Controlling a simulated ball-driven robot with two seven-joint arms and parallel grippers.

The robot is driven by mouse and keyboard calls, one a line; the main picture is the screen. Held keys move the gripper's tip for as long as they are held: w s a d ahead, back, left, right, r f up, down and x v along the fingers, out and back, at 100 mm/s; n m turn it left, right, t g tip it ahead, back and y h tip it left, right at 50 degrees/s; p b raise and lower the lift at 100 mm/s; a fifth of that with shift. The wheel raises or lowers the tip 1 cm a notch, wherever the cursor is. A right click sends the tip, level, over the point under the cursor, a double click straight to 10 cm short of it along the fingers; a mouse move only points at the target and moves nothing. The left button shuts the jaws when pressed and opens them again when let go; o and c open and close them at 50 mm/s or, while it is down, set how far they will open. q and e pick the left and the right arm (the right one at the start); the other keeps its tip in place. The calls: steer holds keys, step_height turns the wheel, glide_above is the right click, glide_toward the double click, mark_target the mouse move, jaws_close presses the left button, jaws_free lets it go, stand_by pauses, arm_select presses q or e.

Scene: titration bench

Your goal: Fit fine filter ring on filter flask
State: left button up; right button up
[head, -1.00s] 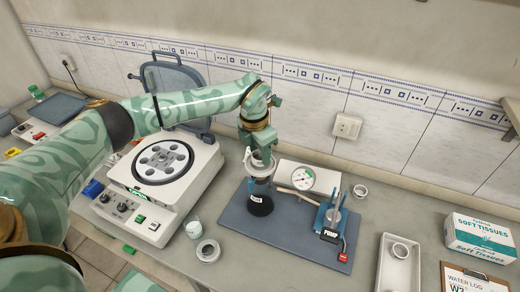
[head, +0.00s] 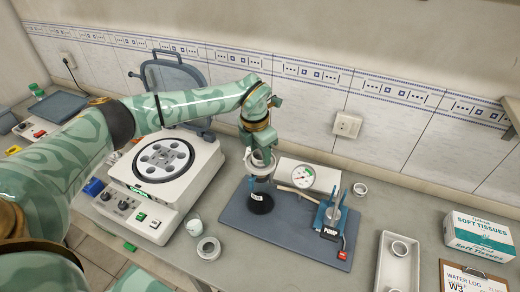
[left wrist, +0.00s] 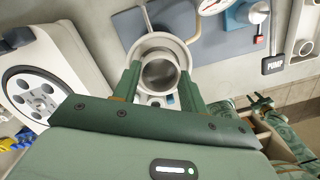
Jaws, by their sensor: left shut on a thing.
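A pale filter ring (left wrist: 158,72) sits between the two fingers of my left gripper (head: 260,160), which is shut on it. In the head view the ring (head: 261,158) is at the top of the filter flask (head: 260,203), a dark-filled vessel with a small white label. In the left wrist view a wide white rim (left wrist: 151,44) shows around and behind the ring. I cannot tell whether the ring is seated or just above the flask mouth. The flask body is mostly hidden in the wrist view.
The flask stands on a blue-grey mat (head: 290,236) with a gauge (head: 303,177) and a blue pump (head: 331,215). A centrifuge (head: 165,165) is left. Other rings lie on the bench (head: 208,249), behind the mat (head: 360,189) and in a white tray (head: 384,280).

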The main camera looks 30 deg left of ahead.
arm_select(q)
steer(key=shift+f, duration=0.15)
steer(key=shift+f, duration=0.35)
stand_by(0.3)
steer(key=o, duration=1)
steer(key=shift+o, duration=0.2)
steer(key=shift+r, duration=0.1)
step_height(320, 180, up, 7)
steer(key=p, duration=0.6)
